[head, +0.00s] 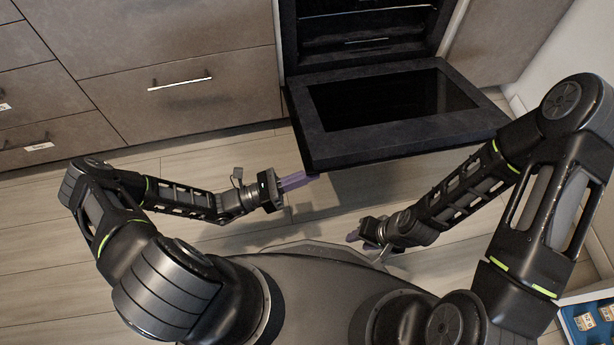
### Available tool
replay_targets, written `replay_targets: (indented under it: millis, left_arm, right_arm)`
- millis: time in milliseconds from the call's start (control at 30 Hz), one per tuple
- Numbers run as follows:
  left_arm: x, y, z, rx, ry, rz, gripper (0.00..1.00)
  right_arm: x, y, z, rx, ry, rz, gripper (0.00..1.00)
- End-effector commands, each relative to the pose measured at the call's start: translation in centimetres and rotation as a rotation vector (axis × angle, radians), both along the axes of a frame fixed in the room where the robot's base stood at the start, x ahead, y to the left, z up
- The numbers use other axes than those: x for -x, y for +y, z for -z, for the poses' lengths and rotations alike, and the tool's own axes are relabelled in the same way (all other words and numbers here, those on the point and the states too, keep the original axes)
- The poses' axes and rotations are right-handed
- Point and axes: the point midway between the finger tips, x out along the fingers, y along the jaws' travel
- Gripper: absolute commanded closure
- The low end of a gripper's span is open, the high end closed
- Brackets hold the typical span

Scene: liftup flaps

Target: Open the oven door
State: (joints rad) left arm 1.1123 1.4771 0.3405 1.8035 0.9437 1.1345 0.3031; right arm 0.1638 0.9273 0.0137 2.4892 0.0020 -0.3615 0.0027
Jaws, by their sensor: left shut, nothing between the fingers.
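The black oven stands at the top of the head view, with its cavity (365,27) exposed. Its door (405,132) is swung down and out toward me, with a dark glass panel in a thick frame. My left gripper (308,177) has its purple fingers shut, with nothing between them, at the door's near left corner. Whether the fingertips touch the door or lie just under it I cannot tell. My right gripper (352,236) is lower, in front of my body and apart from the door. Its purple fingers are small and partly hidden, so their opening is unclear.
Brown drawer fronts (185,95) with bar handles line the left of the oven. A white wall (570,50) is at the right. A blue-edged box (588,318) with small items sits at the lower right. The wood floor (40,240) is clear at the left.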

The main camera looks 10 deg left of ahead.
Motion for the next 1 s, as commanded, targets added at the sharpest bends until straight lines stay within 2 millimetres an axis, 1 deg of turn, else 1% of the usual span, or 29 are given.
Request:
replay_targets:
  millis: [200, 367, 467, 633, 667, 700, 900, 1000]
  left_arm:
    - [0.0, -0.1, -0.1, 0.005, -0.005, 0.001, 1.0]
    - [0.1, -0.1, 0.6, 0.005, -0.004, 0.002, 1.0]
    - [0.2, -0.2, 1.8, 0.004, -0.003, 0.004, 1.0]
    - [0.8, -0.3, 4.9, 0.005, -0.002, 0.009, 1.0]
    - [1.0, 0.6, 4.1, 0.001, -0.003, 0.005, 1.0]
    - [1.4, 1.4, 4.1, 0.0, -0.002, 0.005, 1.0]
    - [3.4, 5.4, 5.2, 0.0, -0.002, 0.005, 1.0]
    - [4.2, 6.9, 5.6, 0.001, -0.003, 0.005, 1.0]
  right_arm:
    - [0.0, 0.0, 0.1, 0.0, 0.0, 0.0, 0.64]
    - [-0.1, -0.1, 0.7, 0.001, -0.002, 0.003, 0.64]
    - [-0.3, -0.3, 1.7, 0.005, -0.005, 0.008, 0.64]
    - [-0.8, -0.7, 4.3, 0.011, -0.015, 0.019, 0.64]
    - [-0.8, -0.7, 3.2, 0.012, -0.013, 0.02, 0.64]
    - [-0.7, -0.7, 2.8, 0.011, -0.013, 0.018, 0.64]
    - [-0.6, -0.6, 2.4, 0.01, -0.011, 0.015, 0.64]
    - [-0.6, -0.6, 2.3, 0.01, -0.01, 0.014, 0.64]
